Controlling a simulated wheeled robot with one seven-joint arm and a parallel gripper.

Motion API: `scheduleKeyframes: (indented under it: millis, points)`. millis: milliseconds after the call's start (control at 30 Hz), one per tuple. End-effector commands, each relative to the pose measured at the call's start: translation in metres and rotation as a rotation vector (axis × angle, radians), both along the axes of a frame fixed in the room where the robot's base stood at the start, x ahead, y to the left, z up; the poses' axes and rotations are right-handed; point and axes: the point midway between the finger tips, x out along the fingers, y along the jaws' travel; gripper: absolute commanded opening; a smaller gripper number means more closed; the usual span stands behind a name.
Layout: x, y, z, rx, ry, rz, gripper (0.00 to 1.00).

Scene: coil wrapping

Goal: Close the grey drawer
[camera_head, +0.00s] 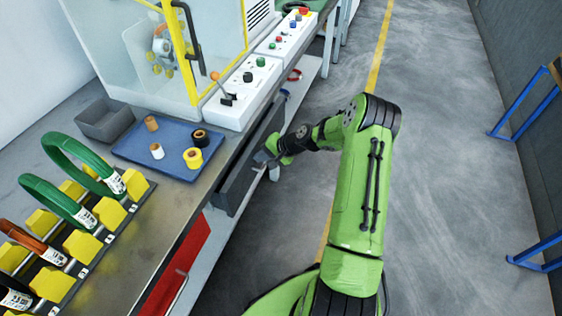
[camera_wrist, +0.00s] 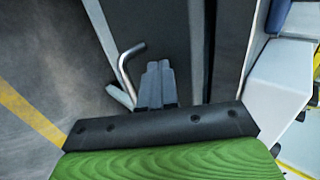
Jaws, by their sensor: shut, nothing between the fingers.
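The grey drawer (camera_head: 240,170) is a dark grey front under the edge of the workbench in the head view. It looks nearly flush with the bench; I cannot tell whether a gap is left. In the wrist view its dark front (camera_wrist: 150,25) fills the upper middle, with a bent metal handle (camera_wrist: 129,65) on it. My gripper (camera_head: 262,158) is at the drawer front in the head view. In the wrist view my gripper's fingers (camera_wrist: 157,72) are together and empty, just right of the handle. I cannot tell whether they touch the front.
On the bench are a blue tray (camera_head: 135,152) with tape rolls, a grey bin (camera_head: 103,122) and a rack with green coils (camera_head: 85,160). A control panel (camera_head: 243,92) stands behind.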

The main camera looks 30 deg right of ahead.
Motion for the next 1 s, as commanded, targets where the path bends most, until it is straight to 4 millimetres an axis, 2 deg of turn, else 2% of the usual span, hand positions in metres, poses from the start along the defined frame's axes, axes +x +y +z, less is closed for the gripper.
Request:
scheduleKeyframes:
  millis: [100, 333, 1000]
  points:
    - [0.017, 0.013, 0.000, -0.001, 0.000, 0.002, 0.00]
    - [0.035, 0.027, 0.000, -0.001, 0.000, 0.001, 0.00]
    - [0.042, 0.033, 0.002, 0.002, -0.009, 0.002, 0.00]
